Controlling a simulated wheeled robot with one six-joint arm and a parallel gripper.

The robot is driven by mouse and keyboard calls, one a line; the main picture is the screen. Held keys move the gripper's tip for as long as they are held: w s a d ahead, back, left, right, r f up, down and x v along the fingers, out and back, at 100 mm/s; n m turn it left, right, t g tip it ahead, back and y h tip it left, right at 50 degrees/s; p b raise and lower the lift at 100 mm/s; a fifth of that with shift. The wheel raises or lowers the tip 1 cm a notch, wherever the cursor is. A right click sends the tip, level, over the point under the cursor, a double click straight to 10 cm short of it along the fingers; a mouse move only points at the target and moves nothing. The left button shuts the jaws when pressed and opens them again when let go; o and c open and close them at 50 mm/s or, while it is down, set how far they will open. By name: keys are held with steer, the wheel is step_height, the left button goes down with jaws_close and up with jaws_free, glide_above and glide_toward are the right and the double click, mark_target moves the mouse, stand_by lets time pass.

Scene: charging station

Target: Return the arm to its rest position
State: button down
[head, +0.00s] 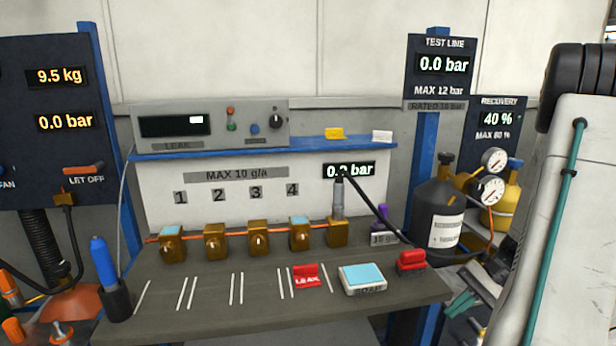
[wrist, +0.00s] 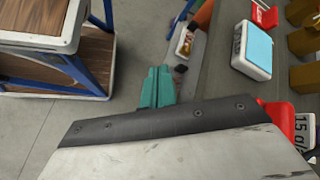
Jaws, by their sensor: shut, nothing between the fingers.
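My gripper (wrist: 156,88) shows in the wrist view as two teal fingers pressed together, with nothing between them. It lies beyond the dark edge of a pale metal plate at the bottom of that view. The fingers point toward the floor beside the bench, apart from the things on it. In the head view a large white link of my arm (head: 572,220) with a teal cable fills the right side. Small teal pieces show low beside it, but I cannot tell if they are my fingers.
The grey bench (head: 215,315) carries brass valves, a red LEAK tag (head: 306,277), a blue-topped box (head: 363,279), also in the wrist view (wrist: 257,48), and a red clip (head: 411,260). A dark cylinder (head: 436,215) stands right. Floor (wrist: 40,130) shows left of the fingers.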

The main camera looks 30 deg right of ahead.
steer(key=s+a+r+n+h, duration=0.1)
steer(key=a+r+n+h, duration=0.2)
steer(key=a+r, duration=0.3)
steer(key=s+a+r+n+h, duration=0.2)
steer(key=a+r+n, duration=0.4)
steer(key=a, duration=0.7)
steer(key=s+a+r+n+g+h, duration=0.1)
steer(key=a+r+n+h, duration=0.3)
steer(key=a+r, duration=0.4)
steer(key=shift+s+a+n+h, duration=0.3)
steer(key=shift+a+h, duration=0.1)
steer(key=shift+a, duration=0.7)
